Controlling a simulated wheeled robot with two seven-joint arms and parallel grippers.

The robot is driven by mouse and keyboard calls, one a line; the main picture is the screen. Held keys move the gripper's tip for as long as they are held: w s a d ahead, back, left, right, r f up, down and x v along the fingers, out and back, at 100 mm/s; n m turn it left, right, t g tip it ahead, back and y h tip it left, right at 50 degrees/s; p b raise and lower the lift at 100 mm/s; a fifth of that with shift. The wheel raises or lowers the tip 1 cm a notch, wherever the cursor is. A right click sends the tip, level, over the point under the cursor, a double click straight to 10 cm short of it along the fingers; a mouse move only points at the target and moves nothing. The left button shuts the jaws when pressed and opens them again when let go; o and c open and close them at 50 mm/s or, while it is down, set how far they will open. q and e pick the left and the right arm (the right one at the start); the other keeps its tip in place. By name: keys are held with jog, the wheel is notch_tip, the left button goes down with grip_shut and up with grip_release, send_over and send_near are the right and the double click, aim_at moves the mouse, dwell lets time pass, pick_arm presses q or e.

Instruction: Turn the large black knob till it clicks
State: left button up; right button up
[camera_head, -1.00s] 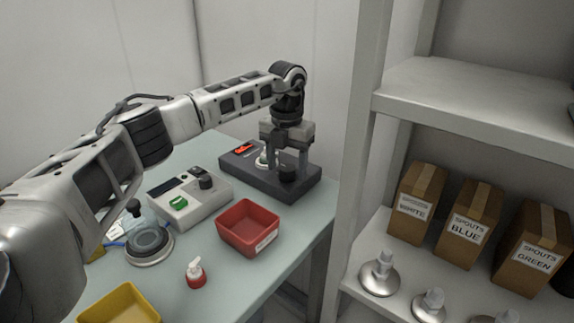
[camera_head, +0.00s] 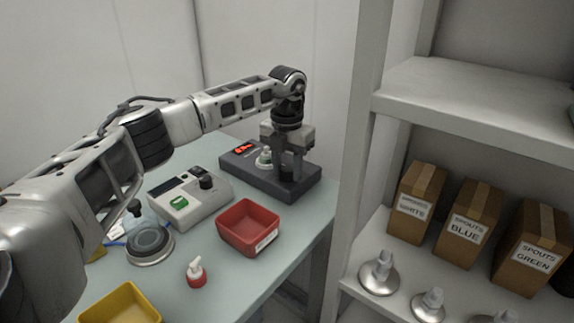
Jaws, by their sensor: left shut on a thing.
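The dark grey device (camera_head: 262,181) stands at the back right of the table, with a lit red display (camera_head: 244,149) on its left part. The large black knob is on its right part, now mostly hidden behind the fingers. My left gripper (camera_head: 291,173) points down and is shut on the knob, its fingers at the device top. A small whitish part (camera_head: 264,158) sits on the device just left of the gripper. My right gripper is not in view.
A red bin (camera_head: 236,238) stands in front of the device. A light grey box (camera_head: 184,212) with a smaller black knob and green button is to its left. A white-and-red pump (camera_head: 196,272) and yellow bin (camera_head: 105,312) are nearer. Shelves (camera_head: 455,95) with boxes rise at the right.

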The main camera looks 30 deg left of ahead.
pick_arm(q)
jog(key=m+p, duration=0.1)
jog(key=m, duration=0.5)
jog(key=shift+w+a+r+p, duration=0.1)
jog(key=shift+r+p, duration=0.05)
jog(key=shift+p, duration=0.2)
jog(key=m, duration=0.7)
jog(key=shift+w+m, duration=0.1)
jog(key=shift+m, duration=0.3)
jog(key=m, duration=0.5)
jog(key=shift+w, duration=0.1)
jog(key=m, duration=0.5)
jog(key=shift+w, duration=0.1)
jog(key=shift+m, duration=0.3)
jog(key=o, duration=1)
